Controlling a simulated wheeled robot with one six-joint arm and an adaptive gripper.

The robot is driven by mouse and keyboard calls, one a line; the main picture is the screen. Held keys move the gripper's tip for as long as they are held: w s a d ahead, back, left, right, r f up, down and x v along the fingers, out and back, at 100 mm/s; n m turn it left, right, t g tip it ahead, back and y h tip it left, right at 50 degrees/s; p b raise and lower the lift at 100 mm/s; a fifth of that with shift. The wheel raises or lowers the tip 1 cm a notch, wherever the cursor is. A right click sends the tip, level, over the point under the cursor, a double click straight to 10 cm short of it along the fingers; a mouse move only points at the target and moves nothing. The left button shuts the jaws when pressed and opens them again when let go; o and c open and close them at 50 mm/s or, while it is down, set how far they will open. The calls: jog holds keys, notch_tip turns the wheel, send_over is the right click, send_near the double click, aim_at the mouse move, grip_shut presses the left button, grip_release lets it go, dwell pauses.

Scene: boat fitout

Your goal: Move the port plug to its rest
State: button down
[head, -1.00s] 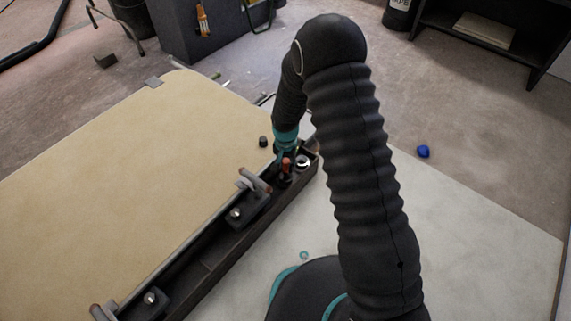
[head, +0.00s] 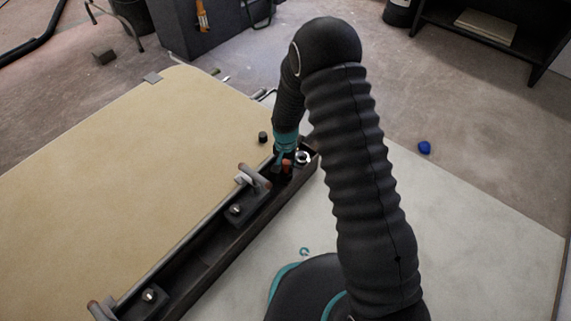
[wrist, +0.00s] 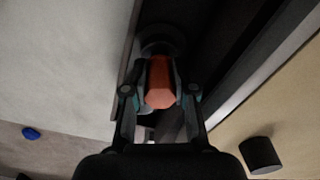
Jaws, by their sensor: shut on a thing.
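My gripper (wrist: 160,88) is shut on an orange-red plug (wrist: 160,94), which I take to be the port plug. In the wrist view the two fingers press on both sides of it, and a dark round base shows beyond. In the head view the plug (head: 287,166) is a small red spot at the far end of a long dark trough (head: 215,255), partly hidden by my gripper (head: 284,158). I cannot tell whether it is seated or lifted. Which spot is its rest is not clear.
A white ring-shaped fitting (head: 302,158) sits in the trough's end, close right of the plug. A black cylinder (head: 262,137) stands on the tan board (head: 130,170) to the left. Two clamp-like handles (head: 254,177) line the trough. A blue lump (head: 424,147) lies far right.

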jog(key=shift+f, duration=0.55)
jog(key=c, duration=0.9)
grip_release()
jog(key=shift+o, duration=0.2)
jog(key=shift+r, duration=0.1)
notch_tip(320, 180, up, 12)
jog(key=shift+f, duration=0.1)
jog(key=shift+s+n, duration=0.1)
jog(key=shift+n, duration=0.2)
